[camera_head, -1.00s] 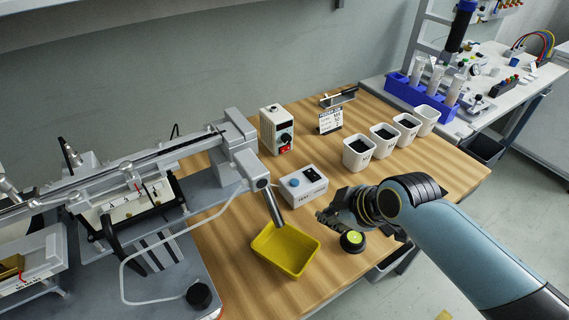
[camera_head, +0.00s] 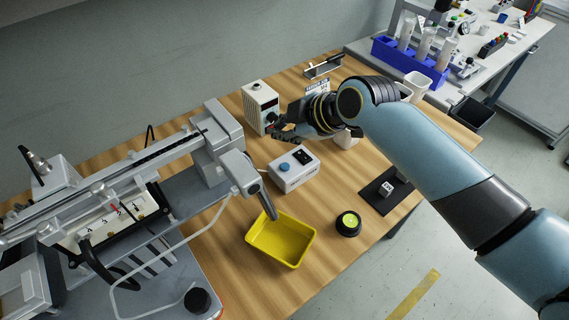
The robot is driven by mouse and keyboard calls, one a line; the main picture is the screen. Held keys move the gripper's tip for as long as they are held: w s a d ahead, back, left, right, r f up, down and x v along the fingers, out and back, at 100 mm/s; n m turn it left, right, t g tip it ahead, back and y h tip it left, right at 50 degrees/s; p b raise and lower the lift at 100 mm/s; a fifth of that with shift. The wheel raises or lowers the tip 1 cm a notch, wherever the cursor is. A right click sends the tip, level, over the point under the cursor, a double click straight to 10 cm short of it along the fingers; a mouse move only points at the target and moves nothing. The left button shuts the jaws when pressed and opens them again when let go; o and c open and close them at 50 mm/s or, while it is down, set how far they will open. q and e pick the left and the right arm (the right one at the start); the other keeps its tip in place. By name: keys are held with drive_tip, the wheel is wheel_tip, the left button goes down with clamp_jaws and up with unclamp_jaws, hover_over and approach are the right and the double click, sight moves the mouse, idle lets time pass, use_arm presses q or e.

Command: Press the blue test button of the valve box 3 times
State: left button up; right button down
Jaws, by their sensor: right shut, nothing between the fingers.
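The valve box (camera_head: 294,174) is a small light-grey box on the wooden table, in the middle of the head view. Its blue test button (camera_head: 284,166) is on the left of its top face, beside a dark display. My right gripper (camera_head: 277,132) is shut and empty. In the picture it lies just above the valve box, in front of the white box with a black knob (camera_head: 258,106). The gripper appears apart from the button; its exact height cannot be told. My left gripper is not in view.
A yellow tray (camera_head: 307,244) and a round black button with a yellow-green top (camera_head: 348,222) stand nearer. The grey gantry arm (camera_head: 240,172) ends left of the valve box. A black mat (camera_head: 372,196) lies at right. A blue tube rack (camera_head: 410,62) stands on the far bench.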

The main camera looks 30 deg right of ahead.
drive_tip(key=f+b, duration=0.1)
drive_tip(key=b, duration=0.6)
hover_over(283, 168)
wheel_tip(283, 168, down, 6)
drive_tip(key=shift+f, duration=0.1)
drive_tip(key=shift+f+b, duration=0.45)
drive_tip(key=shift+f, duration=0.3)
drive_tip(key=shift+f, duration=0.1)
drive_tip(key=shift+f, duration=0.35)
drive_tip(key=shift+f+b, duration=0.4)
drive_tip(key=shift+b, duration=0.05)
idle(0.8)
idle(0.3)
drive_tip(key=shift+r+p, duration=0.85)
drive_tip(key=shift+p, duration=0.05)
